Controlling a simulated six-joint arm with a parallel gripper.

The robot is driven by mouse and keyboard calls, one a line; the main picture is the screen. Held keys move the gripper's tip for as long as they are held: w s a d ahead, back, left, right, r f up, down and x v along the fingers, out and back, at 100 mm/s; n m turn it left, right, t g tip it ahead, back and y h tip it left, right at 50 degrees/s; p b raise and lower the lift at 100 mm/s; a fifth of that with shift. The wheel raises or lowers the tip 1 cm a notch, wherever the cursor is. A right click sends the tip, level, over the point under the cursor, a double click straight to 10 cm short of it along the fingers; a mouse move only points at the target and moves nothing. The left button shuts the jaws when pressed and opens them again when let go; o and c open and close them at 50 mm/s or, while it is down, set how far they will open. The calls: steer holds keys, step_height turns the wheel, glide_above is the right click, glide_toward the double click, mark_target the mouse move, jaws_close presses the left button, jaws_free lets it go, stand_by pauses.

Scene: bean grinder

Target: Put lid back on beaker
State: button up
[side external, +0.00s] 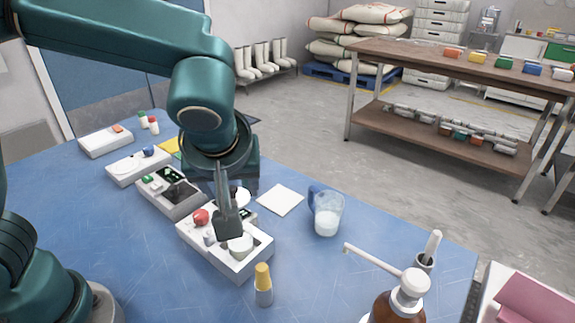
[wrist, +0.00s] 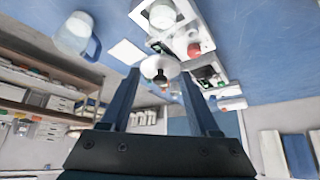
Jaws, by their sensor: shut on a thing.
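The beaker (side external: 326,215) is clear with a blue handle and white contents. It stands upright and open on the blue table, to the right of my gripper (side external: 228,222); it also shows at the upper left of the wrist view (wrist: 75,35). In the wrist view, my gripper (wrist: 160,74) is shut on a round white lid (wrist: 160,66) with a dark centre, between the fingertips. In the side view the gripper partly hides the white piece. My gripper is over the white tray unit (side external: 247,262), apart from the beaker.
The tray unit carries a red knob (side external: 201,217) and a white round cup (side external: 240,244). A white square pad (side external: 280,200) lies between tray and beaker. A yellow-capped vial (side external: 263,285) and a brown pump bottle (side external: 400,300) stand in front. Several other units line the table's left.

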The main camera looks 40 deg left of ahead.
steer(key=shift+f, duration=3.05)
steer(key=shift+f, duration=0.15)
steer(key=o, duration=1.4)
steer(key=shift+o, duration=0.2)
steer(key=shift+r, duration=3.5)
